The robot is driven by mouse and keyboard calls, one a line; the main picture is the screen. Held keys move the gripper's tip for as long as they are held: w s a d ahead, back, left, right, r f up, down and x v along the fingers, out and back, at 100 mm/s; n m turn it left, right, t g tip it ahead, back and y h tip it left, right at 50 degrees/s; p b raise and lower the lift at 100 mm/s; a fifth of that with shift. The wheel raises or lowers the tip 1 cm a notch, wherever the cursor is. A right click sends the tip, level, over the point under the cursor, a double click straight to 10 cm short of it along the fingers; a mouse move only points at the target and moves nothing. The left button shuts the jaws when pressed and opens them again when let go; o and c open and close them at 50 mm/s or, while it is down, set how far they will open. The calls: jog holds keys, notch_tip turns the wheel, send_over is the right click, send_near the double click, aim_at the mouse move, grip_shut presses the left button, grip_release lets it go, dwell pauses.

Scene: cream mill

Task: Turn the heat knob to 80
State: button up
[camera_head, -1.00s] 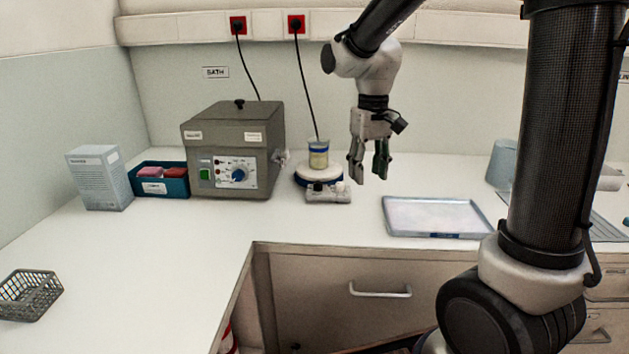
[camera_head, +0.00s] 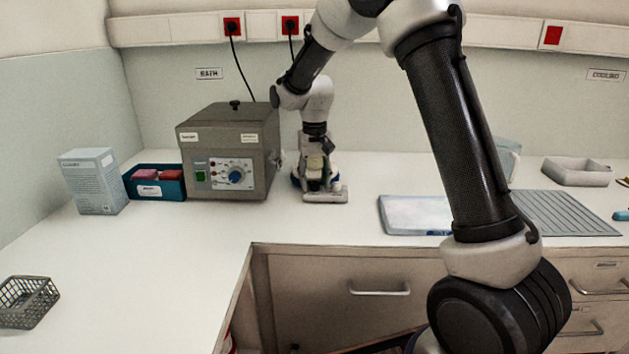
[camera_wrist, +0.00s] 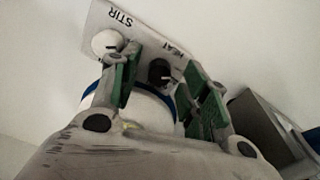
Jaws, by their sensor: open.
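The hotplate stirrer (camera_head: 326,197) stands on the bench right of the grey bath; its front panel shows, while my gripper (camera_head: 318,178) hides much of its top. In the wrist view, the black heat knob (camera_wrist: 159,72) with a pale pointer mark sits beside the word HEAT on the pale panel (camera_wrist: 137,32). A white knob (camera_wrist: 105,42) sits by the word STIR. My gripper (camera_wrist: 158,66) is open, its green-padded fingers on either side of the heat knob in the picture. I cannot tell whether they touch it. No scale numbers are readable.
The grey bath (camera_head: 227,142), with its own blue knob (camera_head: 236,177), stands close on the left. A blue box (camera_head: 157,190) and a carton (camera_head: 93,182) are farther left. A tray (camera_head: 405,215) lies to the right. The bench front left is mostly clear.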

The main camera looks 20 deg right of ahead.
jog(key=shift+f, duration=0.25)
jog(key=shift+c, duration=0.5)
grip_shut()
jog(key=m, duration=0.4)
jog(key=shift+m, duration=0.4)
jog(key=shift+o, duration=0.5)
grip_release()
